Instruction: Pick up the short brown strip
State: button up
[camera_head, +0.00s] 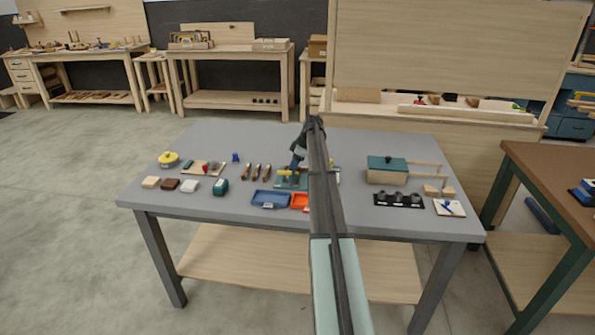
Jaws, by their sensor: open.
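Three narrow brown strips lie side by side left of the middle of the grey table: a left strip (247,172), a middle strip (257,172) and a right strip (267,171). They are too small here to tell which is shortest. My gripper (293,182) points down to the right of the strips, apart from them, over a teal fixture (283,184). It is open and I see nothing held in it. My arm hides part of the table and of the fixture behind it.
A blue tray (270,200) and an orange tray (299,202) stand in front. Small blocks, a teal item (220,187) and a yellow round item (168,159) are at left. A teal-lidded wooden box (388,170) and a black holder (399,200) are at right. The grey table (200,137) is clear at the back.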

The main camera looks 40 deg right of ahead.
jog(key=shift+f, duration=0.1)
jog(key=shift+c, duration=0.3)
grip_shut()
